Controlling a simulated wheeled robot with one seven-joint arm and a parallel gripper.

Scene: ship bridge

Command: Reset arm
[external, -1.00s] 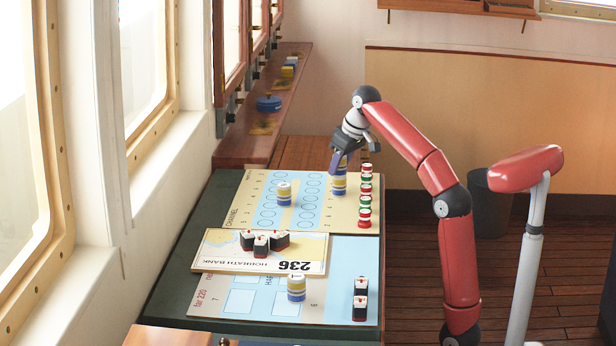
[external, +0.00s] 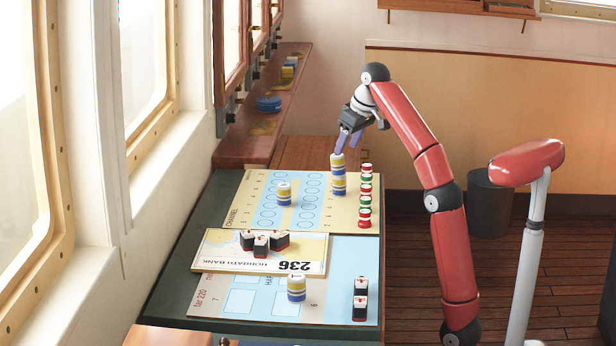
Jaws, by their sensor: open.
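My gripper (external: 347,146) is open and empty. Its fingers point down, just above and slightly right of a stack of blue, white and yellow pieces (external: 339,176). The gripper looks apart from the stack. The stack stands upright on the far part of the channel board (external: 245,218), near its right side. My red arm reaches up and over from the right side of the table.
Other striped pieces (external: 284,194) (external: 296,288) and small black-and-white ship blocks (external: 261,246) (external: 360,297) sit on the boards. Windows line the left; floor lies right.

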